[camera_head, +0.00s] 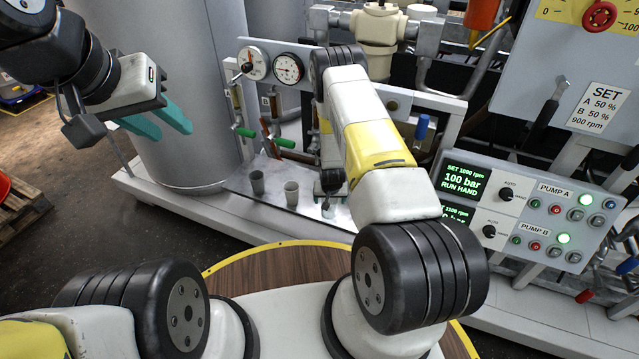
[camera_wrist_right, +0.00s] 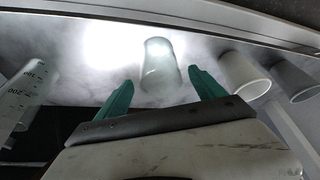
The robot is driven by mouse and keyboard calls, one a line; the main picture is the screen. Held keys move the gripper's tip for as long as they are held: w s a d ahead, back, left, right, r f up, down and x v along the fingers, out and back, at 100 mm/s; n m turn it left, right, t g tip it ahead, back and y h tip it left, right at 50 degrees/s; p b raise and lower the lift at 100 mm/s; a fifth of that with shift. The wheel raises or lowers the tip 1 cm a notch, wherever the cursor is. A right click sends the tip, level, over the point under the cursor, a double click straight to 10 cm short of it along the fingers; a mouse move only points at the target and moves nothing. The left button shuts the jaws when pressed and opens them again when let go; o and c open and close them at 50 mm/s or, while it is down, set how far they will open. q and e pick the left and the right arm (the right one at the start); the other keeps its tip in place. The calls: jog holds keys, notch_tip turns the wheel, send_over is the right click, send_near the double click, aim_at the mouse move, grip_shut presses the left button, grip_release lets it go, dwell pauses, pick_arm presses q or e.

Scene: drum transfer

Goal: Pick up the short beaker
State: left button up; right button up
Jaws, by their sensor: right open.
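The short beaker (camera_wrist_right: 160,62) is a clear, pale glass vessel standing on the shiny metal tray. In the right wrist view it stands between and just beyond the fingertips of my right gripper (camera_wrist_right: 160,80), which is open with a teal finger on each side of it. No contact shows. In the head view the beaker (camera_head: 327,211) is small and partly hidden below my right gripper (camera_head: 331,184). My left gripper (camera_head: 160,120) is open and empty, raised at the upper left, far from the beaker.
Two grey cups stand on the tray left of the beaker in the head view, one nearer (camera_head: 291,193) and one farther (camera_head: 257,183). A graduated vessel (camera_wrist_right: 24,88) shows at the left in the wrist view. Pipes, gauges and a pump panel (camera_head: 530,215) surround the tray.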

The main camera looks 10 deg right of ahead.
jog(key=x, duration=0.4)
jog(key=shift+w+f, duration=0.15)
jog(key=shift+f, duration=0.05)
jog(key=shift+c, duration=0.2)
jog(key=c, duration=1.4)
